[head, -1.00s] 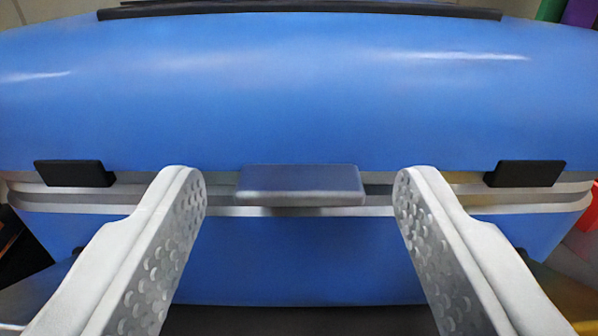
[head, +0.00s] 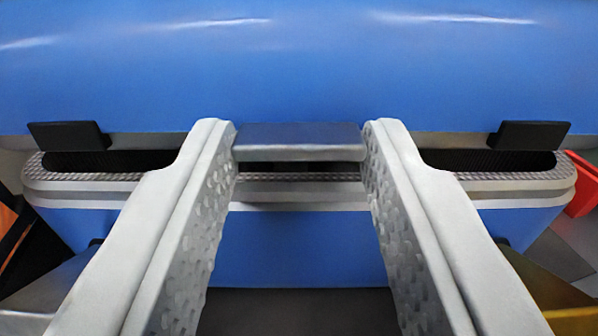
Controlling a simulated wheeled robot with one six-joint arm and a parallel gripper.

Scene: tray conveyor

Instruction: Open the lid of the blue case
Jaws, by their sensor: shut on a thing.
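The blue case fills most of the head view, with its blue lid (head: 300,80) above and its blue lower body (head: 300,245) below a grey rim. The lid's front edge is raised a little off the rim, and a dark gap shows between them. A grey-blue tab (head: 298,140) sits at the middle of the lid's front edge. My gripper (head: 300,150) is shut on this tab, one finger against each end. Two black latches (head: 68,136) and (head: 530,136) sit on the lid's front edge, left and right. The case's inside is mostly hidden.
A red object (head: 583,185) stands at the right edge beside the case. An orange and black object (head: 10,225) is at the left edge. A dark surface (head: 295,310) shows below the case front.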

